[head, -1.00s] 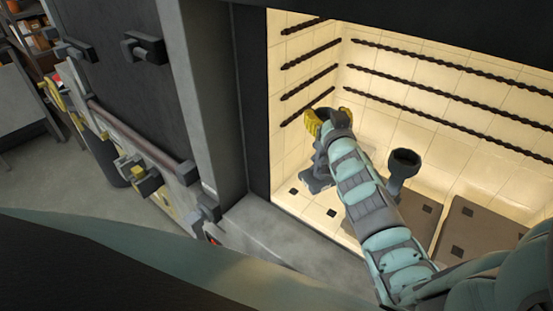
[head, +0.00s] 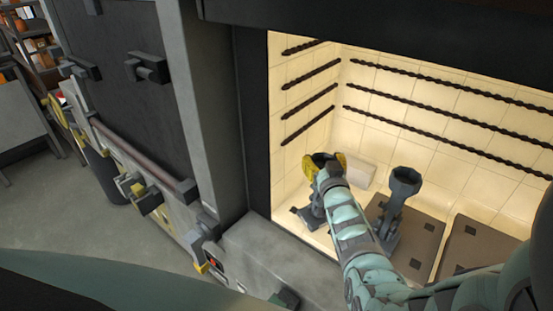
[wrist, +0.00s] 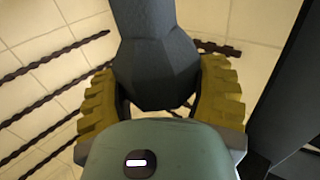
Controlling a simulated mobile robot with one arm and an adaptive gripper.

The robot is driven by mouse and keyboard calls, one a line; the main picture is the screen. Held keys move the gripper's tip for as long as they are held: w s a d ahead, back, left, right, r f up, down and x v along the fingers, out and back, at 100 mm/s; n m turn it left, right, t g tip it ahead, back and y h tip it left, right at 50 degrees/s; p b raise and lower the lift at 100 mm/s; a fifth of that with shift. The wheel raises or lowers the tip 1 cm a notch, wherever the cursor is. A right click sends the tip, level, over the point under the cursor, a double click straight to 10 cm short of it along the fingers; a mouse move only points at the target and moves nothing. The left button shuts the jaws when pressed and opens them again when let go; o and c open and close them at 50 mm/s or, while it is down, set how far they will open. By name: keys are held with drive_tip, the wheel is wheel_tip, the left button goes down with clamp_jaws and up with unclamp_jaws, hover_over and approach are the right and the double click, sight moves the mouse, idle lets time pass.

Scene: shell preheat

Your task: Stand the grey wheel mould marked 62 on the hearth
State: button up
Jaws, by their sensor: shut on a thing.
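My gripper (head: 325,163), with yellow fingers, is inside the lit furnace chamber at its left side. It is shut on a dark grey mould; the mould's neck and flared part (wrist: 155,60) fill the space between the fingers in the wrist view. In the head view, part of the mould's grey lower body (head: 308,213) shows below the gripper, low over the left of the pale chamber floor. I cannot tell whether it touches the floor. No number is legible on it. The hearth shows brown plates (head: 417,212) with dark square marks.
A second grey mould (head: 404,185) with an open cup stands right of my gripper, close to my arm. A pale block (head: 360,172) lies behind. Dark twisted rods (head: 430,90) line the chamber walls. The furnace's left jamb (head: 215,130) is near my gripper.

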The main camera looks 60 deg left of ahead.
drive_tip(key=o, duration=1.4)
drive_tip(key=shift+r, duration=0.1)
drive_tip(key=b+v, duration=0.5)
drive_tip(key=v, duration=0.7)
drive_tip(key=shift+a, duration=0.1)
